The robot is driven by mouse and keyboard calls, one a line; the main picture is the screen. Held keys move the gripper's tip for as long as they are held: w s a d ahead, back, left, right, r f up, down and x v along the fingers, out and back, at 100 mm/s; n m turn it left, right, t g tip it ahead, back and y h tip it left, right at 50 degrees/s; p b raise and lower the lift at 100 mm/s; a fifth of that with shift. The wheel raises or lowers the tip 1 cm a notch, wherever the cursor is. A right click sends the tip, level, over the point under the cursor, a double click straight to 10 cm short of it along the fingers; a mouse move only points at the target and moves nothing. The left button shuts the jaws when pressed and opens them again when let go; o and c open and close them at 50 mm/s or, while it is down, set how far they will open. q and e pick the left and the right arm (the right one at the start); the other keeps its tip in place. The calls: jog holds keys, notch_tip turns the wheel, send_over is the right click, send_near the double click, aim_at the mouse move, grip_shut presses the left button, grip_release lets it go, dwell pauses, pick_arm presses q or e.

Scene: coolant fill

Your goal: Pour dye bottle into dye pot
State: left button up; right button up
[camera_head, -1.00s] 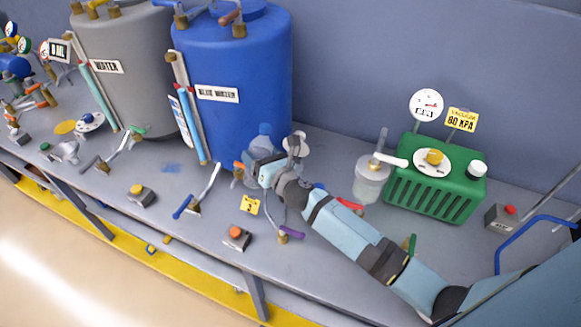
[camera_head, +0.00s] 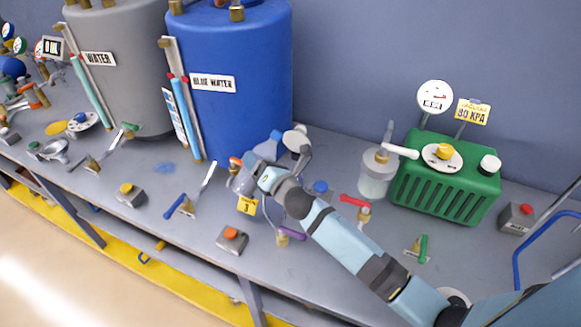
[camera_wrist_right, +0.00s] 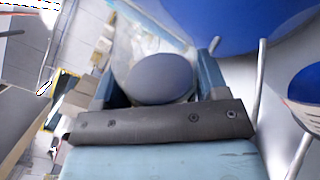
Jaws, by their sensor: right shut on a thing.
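My right gripper (camera_head: 264,176) is shut on a pale blue translucent bottle (camera_head: 267,148) beside the foot of the blue tank. The bottle leans in the head view, and the gripper hides part of it. In the right wrist view, a rounded blue-grey end (camera_wrist_right: 158,78) of the held thing sits between the fingers. A greyish vessel (camera_head: 241,184) shows just left of the gripper, above a yellow tag marked 3; I cannot tell whether it is the dye pot. No liquid stream can be made out. My left gripper is not in view.
The blue tank (camera_head: 240,115) stands right behind the gripper, the grey tank (camera_head: 125,75) to its left. A lidded clear jar (camera_head: 378,175) and green vacuum unit (camera_head: 440,190) stand to the right. Valves and button boxes (camera_head: 232,240) line the bench front.

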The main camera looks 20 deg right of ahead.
jog(key=shift+d+f, duration=0.15)
jog(key=shift+b, duration=0.3)
jog(key=shift+a+f+m, duration=0.1)
jog(key=shift+a+m, duration=0.1)
jog(key=shift+m, duration=0.1)
jog(key=shift+d, duration=0.1)
jog(key=shift+a+m+b, duration=0.2)
jog(key=shift+m+b, duration=0.1)
jog(key=shift+b, duration=0.05)
jog(key=shift+d+f, duration=0.1)
jog(key=shift+m+b, duration=0.35)
jog(key=shift+m, duration=0.05)
